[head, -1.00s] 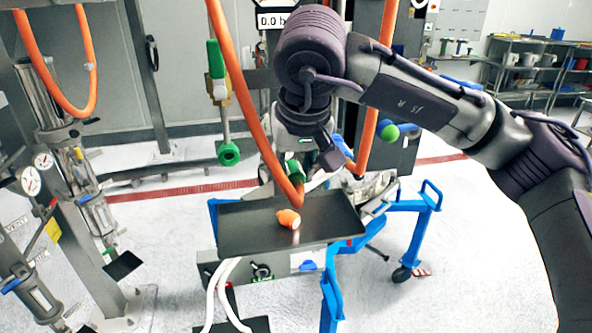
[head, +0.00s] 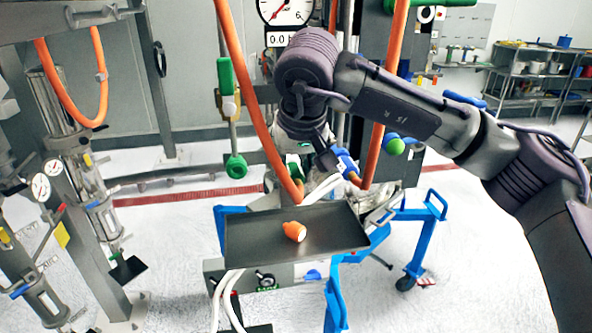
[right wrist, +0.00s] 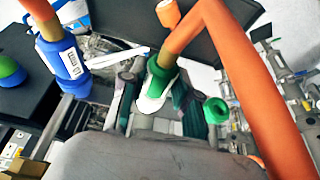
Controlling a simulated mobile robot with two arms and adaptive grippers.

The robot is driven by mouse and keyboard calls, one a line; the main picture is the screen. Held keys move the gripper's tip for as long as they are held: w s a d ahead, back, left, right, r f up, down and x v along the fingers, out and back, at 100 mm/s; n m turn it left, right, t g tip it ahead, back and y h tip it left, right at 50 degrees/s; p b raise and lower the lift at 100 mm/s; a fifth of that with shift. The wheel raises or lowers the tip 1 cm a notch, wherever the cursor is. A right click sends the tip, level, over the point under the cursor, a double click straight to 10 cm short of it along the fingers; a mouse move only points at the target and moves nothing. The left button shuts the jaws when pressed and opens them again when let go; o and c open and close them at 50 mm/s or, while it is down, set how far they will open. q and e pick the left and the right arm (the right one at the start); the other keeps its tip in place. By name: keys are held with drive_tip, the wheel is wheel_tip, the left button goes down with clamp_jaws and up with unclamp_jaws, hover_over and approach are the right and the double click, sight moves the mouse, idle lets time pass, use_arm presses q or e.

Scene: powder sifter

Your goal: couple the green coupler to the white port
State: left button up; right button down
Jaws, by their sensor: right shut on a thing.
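The green coupler (right wrist: 158,82) has a green collar and a white body and sits at the end of an orange hose. My right gripper (right wrist: 157,100) is shut around it, with dark fingers on both sides. In the head view the right gripper (head: 293,172) is behind the black tray, partly hidden by the orange hose, and only a bit of green shows there. I cannot pick out the white port in either view. A green ring-shaped fitting (head: 236,166) hangs on a pipe left of the gripper, apart from it; it also shows in the wrist view (right wrist: 216,110). My left gripper is not in view.
A black tray (head: 250,247) with an orange-and-white piece (head: 294,231) stands in front on a blue-framed cart (head: 420,240). A blue coupler (right wrist: 65,62) on another hose hangs close beside the gripper. Orange hoses (head: 252,90) hang around the arm. A gauge stand (head: 95,200) is at left.

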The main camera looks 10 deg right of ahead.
drive_tip(key=shift+w, duration=0.15)
idle(0.4)
drive_tip(key=c, duration=0.8)
unclamp_jaws()
drive_tip(key=shift+o, duration=0.2)
